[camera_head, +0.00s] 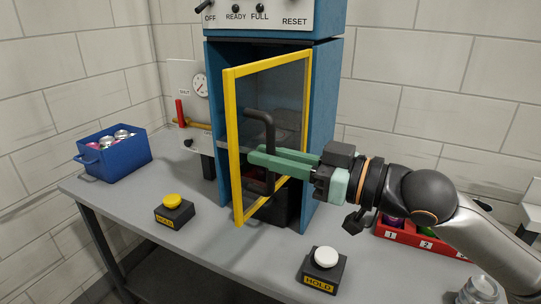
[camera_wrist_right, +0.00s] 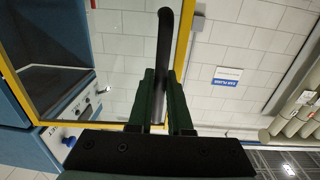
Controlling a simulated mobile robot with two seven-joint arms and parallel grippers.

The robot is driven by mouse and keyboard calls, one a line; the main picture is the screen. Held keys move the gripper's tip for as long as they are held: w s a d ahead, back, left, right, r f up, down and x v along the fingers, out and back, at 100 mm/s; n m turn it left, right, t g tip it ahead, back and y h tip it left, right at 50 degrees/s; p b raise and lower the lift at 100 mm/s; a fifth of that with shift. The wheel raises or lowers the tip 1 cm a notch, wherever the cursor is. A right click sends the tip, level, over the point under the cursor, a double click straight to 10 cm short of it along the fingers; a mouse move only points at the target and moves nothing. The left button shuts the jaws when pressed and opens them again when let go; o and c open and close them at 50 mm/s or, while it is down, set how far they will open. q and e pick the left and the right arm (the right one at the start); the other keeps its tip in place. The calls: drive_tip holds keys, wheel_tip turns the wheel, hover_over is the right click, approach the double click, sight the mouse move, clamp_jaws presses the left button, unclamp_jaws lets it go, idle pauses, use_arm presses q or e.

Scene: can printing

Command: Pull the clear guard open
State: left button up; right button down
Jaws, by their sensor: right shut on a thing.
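The clear guard is a see-through panel in a yellow frame (camera_head: 234,150) on the front of the blue machine (camera_head: 325,110). It stands partly swung out, its left edge away from the cabinet and its right edge by the cabinet's right side. A black bar handle (camera_head: 262,117) is on the guard. My right gripper (camera_head: 262,160) reaches in from the right, its green fingers shut on the handle. In the right wrist view the handle (camera_wrist_right: 165,45) runs between the fingers (camera_wrist_right: 166,100), with the yellow frame (camera_wrist_right: 184,40) beside it. My left gripper is not in view.
A button box with a yellow button (camera_head: 172,200) and one with a white button (camera_head: 326,257) stand on the grey table in front. A blue bin of cans (camera_head: 100,164) is at left. A red tray (camera_head: 400,237) and a can (camera_head: 480,290) are at right.

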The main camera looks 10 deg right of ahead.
drive_tip(key=c, duration=0.8)
unclamp_jaws()
drive_tip(key=shift+c, duration=0.2)
drive_tip(key=shift+d, duration=0.1)
use_arm(q)
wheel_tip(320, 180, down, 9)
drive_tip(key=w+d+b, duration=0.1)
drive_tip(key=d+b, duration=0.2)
drive_tip(key=b, duration=0.8)
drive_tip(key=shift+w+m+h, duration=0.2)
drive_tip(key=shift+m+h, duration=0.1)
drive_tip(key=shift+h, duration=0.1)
use_arm(e)
drive_tip(key=v, duration=1.2)
drive_tip(key=shift+s, duration=0.25)
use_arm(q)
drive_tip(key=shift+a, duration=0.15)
